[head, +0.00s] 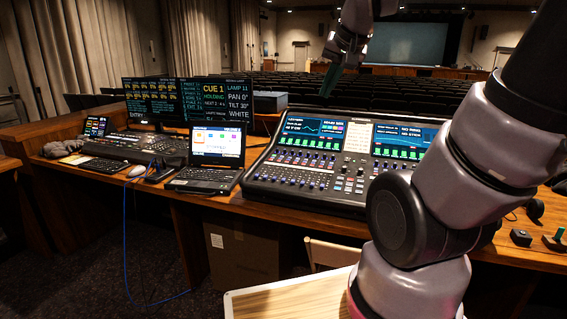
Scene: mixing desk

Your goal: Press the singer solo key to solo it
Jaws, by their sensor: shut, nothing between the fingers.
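The mixing desk (318,188) stands on the wooden desk at the middle of the view, with rows of faders, small keys and lit screens on its sloped face. The individual key labels are too small to read, so I cannot tell which key is the singer solo key. My gripper (329,92) is shut and empty. It points down at the top middle of the view and appears above the desk's screens, apart from the panel. My arm hides the right part of the mixing desk.
An open laptop (212,160) stands left of the mixing desk. A lighting console (135,145), a mouse (137,171) and monitors (185,100) are farther left. Small boxes (521,238) lie at the right. A pale board (290,300) is in front.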

